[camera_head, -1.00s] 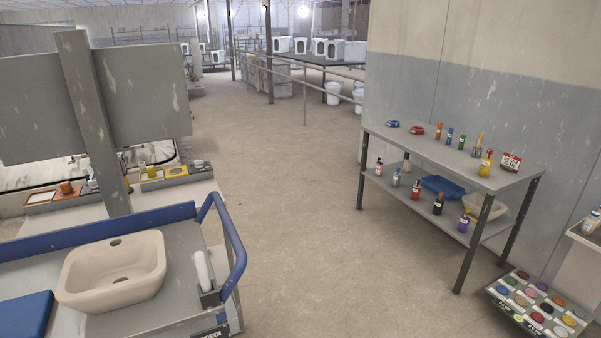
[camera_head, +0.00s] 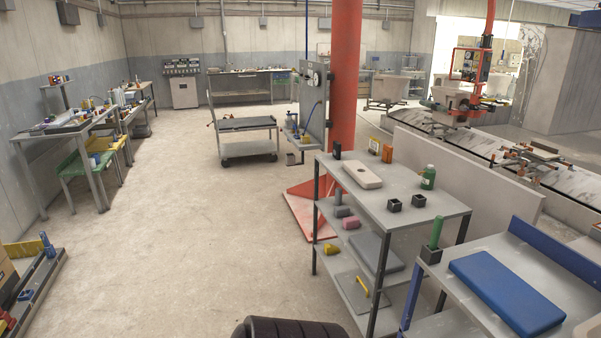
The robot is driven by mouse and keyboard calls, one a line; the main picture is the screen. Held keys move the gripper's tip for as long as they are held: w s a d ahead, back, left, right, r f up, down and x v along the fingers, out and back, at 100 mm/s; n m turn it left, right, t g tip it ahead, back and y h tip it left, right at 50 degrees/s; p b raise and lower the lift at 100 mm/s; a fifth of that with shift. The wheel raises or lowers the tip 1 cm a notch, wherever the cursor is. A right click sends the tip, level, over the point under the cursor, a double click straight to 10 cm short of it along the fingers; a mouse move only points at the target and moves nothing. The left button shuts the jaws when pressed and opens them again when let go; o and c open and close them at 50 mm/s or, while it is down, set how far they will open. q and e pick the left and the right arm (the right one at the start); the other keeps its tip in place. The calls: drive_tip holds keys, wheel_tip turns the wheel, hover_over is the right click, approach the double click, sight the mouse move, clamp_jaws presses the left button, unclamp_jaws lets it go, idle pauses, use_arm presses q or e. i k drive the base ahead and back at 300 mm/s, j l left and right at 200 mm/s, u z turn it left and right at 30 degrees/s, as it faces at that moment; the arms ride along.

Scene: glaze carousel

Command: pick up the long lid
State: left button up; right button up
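A long pale beige lid (camera_head: 362,174) with rounded ends and a small dark hole lies flat on the top board of a grey shelf rack (camera_head: 408,216), right of the middle. Nothing covers it. Neither of my grippers is in view.
A green bottle (camera_head: 428,177) and black cups (camera_head: 418,201) stand on the same board. A blue slab (camera_head: 505,292) lies on a cart at the right. A red post (camera_head: 345,80) rises behind the rack. A grey trolley (camera_head: 246,126) stands farther back. The floor left of the rack is clear.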

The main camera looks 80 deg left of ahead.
sight(366, 178)
drive_tip(key=u, duration=2.25)
drive_tip(key=i+j+z, duration=0.1)
drive_tip(key=z, duration=0.3)
drive_tip(key=i+j+z, duration=0.2)
drive_tip(key=z, duration=0.15)
